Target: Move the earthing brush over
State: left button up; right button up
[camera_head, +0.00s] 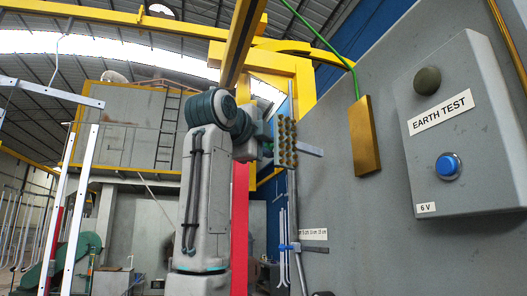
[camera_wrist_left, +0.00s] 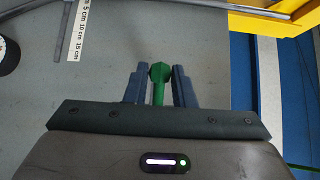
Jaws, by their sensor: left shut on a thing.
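What looks like the earthing brush (camera_head: 287,142), an upright block with rows of brass-coloured tufts, shows near the middle of the head view. My left gripper (camera_head: 268,143) is just left of it. In the left wrist view, the blue-grey fingers of my left gripper (camera_wrist_left: 158,76) are shut on a green handle-like part (camera_wrist_left: 158,88) with a faceted end. A little green also shows at the gripper in the head view. The fingers partly hide the grip. My right gripper is in neither view.
A grey wall (camera_head: 325,180) carries a brass plate (camera_head: 364,137) with a green cable (camera_head: 322,38), and an EARTH TEST box (camera_head: 455,120) with a blue button. A vertical rod with a blue clamp (camera_head: 290,247) stands near a centimetre scale (camera_head: 313,234). White frames (camera_head: 80,190) hang left.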

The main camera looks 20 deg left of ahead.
aim_at(275, 139)
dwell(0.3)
pick_arm(q)
jog(key=shift+s+d+f, duration=0.1)
jog(key=shift+d, duration=0.05)
jog(key=shift+s+d+b, duration=0.35)
jog(key=shift+s+d, duration=0.2)
jog(key=shift+s+d+b, duration=0.3)
jog(key=shift+s+d, duration=0.3)
jog(key=shift+d, duration=0.05)
jog(key=shift+s+d, duration=0.2)
jog(key=shift+d, duration=0.1)
